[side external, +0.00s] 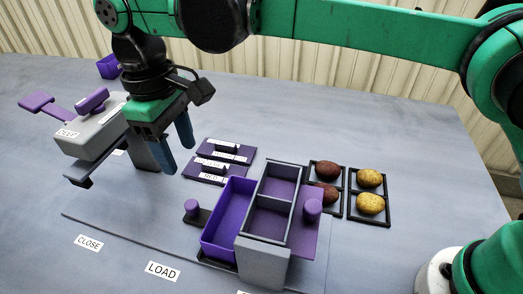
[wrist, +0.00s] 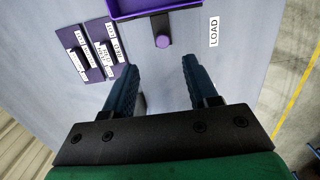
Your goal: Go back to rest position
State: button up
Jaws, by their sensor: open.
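My gripper (side external: 174,150) hangs over the left part of the table in the side external view, fingers pointing down. In the wrist view my gripper (wrist: 158,85) shows its two dark blue fingers apart, with only bare table between them. It holds nothing. My fingers are near a grey machine with a purple handle (side external: 92,100) and a label, partly hidden behind my wrist.
A purple bin (side external: 228,222) stands beside a grey two-compartment frame (side external: 262,250) with a purple knob (side external: 312,208). Two purple switch panels (side external: 225,151) lie behind. Red potatoes (side external: 327,170) and yellow potatoes (side external: 370,204) sit in black trays. The front right table is clear.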

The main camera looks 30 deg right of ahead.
aim_at(230, 223)
jog(key=shift+g+h, duration=0.3)
jog(key=f, duration=1.4)
jog(key=shift+w+a, duration=0.15)
jog(key=shift+a, duration=0.1)
jog(key=c, duration=0.7)
jog(key=shift+s+d, duration=2.25)
jog(key=o, duration=0.7)
